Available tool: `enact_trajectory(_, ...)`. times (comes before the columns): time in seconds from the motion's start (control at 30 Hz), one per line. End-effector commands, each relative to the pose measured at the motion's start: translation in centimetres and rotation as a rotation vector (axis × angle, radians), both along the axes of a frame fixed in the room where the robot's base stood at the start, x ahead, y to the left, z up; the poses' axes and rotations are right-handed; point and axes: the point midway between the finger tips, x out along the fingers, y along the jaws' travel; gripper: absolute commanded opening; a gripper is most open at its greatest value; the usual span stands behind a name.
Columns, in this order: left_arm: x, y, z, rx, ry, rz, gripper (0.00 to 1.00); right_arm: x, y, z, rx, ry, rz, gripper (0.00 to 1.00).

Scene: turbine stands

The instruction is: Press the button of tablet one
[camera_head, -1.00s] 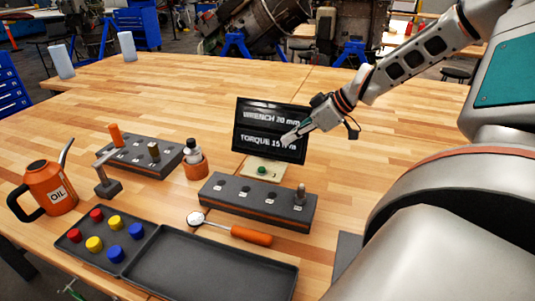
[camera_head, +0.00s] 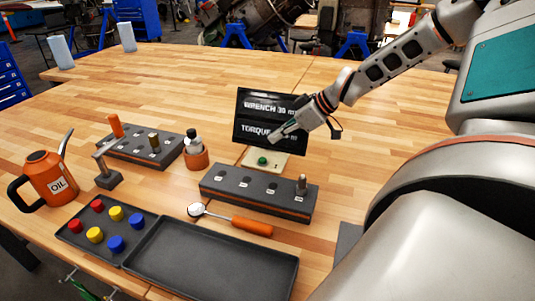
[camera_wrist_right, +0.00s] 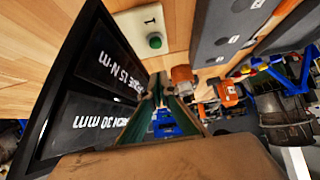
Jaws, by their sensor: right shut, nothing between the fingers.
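A black tablet (camera_head: 250,122) with white wrench and torque text stands on the table. Its pale base plate (camera_head: 280,160) with a green button (camera_head: 262,160) lies in front of it. In the right wrist view the button (camera_wrist_right: 154,41) sits on the plate (camera_wrist_right: 172,20) marked 1, with the tablet screen (camera_wrist_right: 75,100) to the left. My right gripper (camera_head: 274,138) is shut and empty, in front of the screen and above the button, apart from it. Its fingers (camera_wrist_right: 158,86) also show in the wrist view. My left gripper is not in view.
A grey socket block (camera_head: 225,191) stands just in front of the plate. A ratchet (camera_head: 250,226), a tray (camera_head: 215,265) with coloured caps, an orange-based bottle (camera_head: 195,155), a second block (camera_head: 130,150) and an oil can (camera_head: 50,182) are nearby. The table behind the tablet is clear.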

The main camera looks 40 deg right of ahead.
Motion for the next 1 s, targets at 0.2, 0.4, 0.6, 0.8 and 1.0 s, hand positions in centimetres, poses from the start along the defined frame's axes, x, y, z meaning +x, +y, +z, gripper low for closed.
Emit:
enact_trajectory(0.2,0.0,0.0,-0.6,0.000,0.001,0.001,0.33,1.9,1.1,-2.6,0.001,0.004,0.000,0.00)
enact_trajectory(0.4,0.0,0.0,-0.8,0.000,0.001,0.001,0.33,2.5,1.4,-5.1,0.005,0.003,-0.003,0.00)
enact_trajectory(0.6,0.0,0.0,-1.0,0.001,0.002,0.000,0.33,2.6,1.3,-6.7,0.001,0.001,-0.001,0.00)
enact_trajectory(0.8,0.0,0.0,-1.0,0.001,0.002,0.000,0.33,2.6,1.3,-6.9,0.000,-0.001,-0.001,0.00)
enact_trajectory(1.0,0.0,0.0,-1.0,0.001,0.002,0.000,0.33,2.6,1.3,-6.9,0.000,-0.001,-0.001,0.00)
